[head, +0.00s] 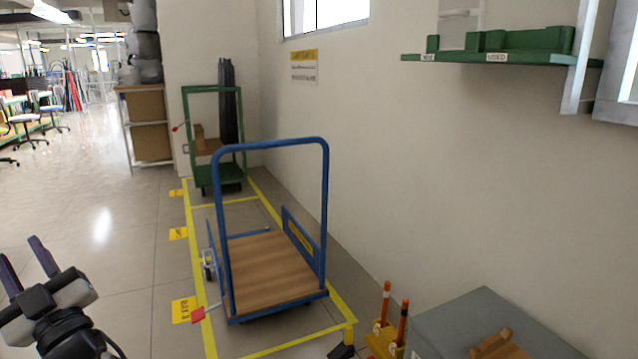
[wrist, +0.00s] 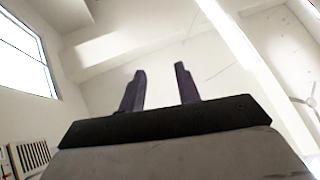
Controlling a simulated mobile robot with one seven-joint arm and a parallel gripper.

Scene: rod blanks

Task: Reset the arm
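My gripper (head: 27,267) is at the lower left of the head view, raised above the floor and pointing upward. Its two dark purple fingers stand apart with nothing between them. In the wrist view the fingers (wrist: 160,90) are also apart and empty, against the white ceiling and walls. Part of my arm below the gripper is cut off by the bottom edge of the head view.
A blue cart (head: 268,270) with a wooden deck stands inside yellow floor lines. A green cart (head: 215,170) is behind it. A grey box (head: 480,320) is at lower right, and a green wall shelf (head: 500,57) hangs above. The floor at left (head: 110,235) is clear.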

